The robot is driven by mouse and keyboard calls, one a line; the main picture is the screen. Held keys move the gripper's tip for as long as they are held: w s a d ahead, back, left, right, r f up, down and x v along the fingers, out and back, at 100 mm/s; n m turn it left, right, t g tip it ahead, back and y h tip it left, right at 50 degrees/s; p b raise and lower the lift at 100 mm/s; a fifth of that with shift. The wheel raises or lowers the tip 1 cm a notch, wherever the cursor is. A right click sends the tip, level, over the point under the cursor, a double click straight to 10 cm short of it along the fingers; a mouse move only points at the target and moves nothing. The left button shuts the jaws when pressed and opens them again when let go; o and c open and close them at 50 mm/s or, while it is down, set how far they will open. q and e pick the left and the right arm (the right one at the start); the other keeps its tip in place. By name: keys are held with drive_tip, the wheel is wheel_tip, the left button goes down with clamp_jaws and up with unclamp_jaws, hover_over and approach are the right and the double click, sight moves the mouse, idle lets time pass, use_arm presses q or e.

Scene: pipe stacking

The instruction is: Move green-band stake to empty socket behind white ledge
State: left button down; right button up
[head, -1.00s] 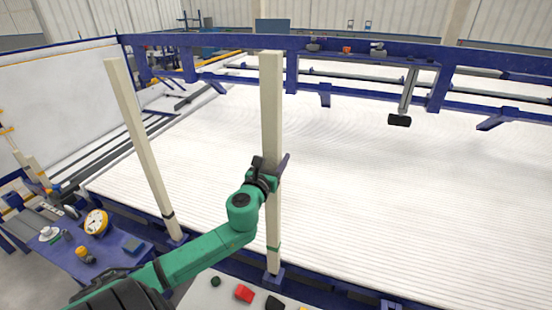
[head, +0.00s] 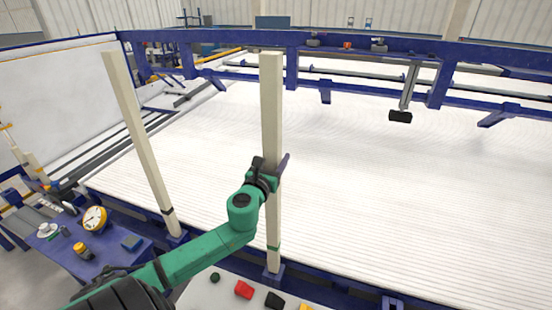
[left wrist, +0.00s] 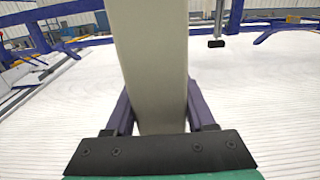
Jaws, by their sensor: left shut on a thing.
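The green-band stake (head: 271,120) is a tall cream post standing upright, with a green band near its foot. Its foot is in a blue socket (head: 273,275). My left gripper (head: 279,172) is shut on this stake around its middle. In the left wrist view the stake (left wrist: 155,60) rises between the two purple fingers of my gripper (left wrist: 160,115). A second stake (head: 140,135) with a black band stands slightly tilted in the picture, in another blue socket (head: 177,238) to the left. An empty socket (head: 392,305) shows at the bottom edge, partly cut off. My right gripper is not in view.
A wide white ribbed bed (head: 400,190) lies behind the stakes, with a blue gantry beam (head: 420,55) across the back. A blue side table (head: 95,260) holds a yellow clock (head: 95,218) and small items. A white ledge (head: 210,293) in front carries red (head: 243,289) and black pieces.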

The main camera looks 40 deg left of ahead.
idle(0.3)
use_arm(q)
drive_tip(key=shift+c, duration=0.8)
unclamp_jaws()
drive_tip(key=shift+s+d+f, duration=0.25)
drive_tip(key=shift+s+f, duration=0.05)
drive_tip(key=shift+s, duration=0.2)
drive_tip(key=b+v, duration=0.2)
drive_tip(key=v, duration=1.1)
drive_tip(key=shift+s+d+r+b, duration=0.15)
drive_tip(key=shift+s+r+b, duration=0.15)
drive_tip(key=shift+b, duration=0.1)
drive_tip(key=shift+f, duration=0.1)
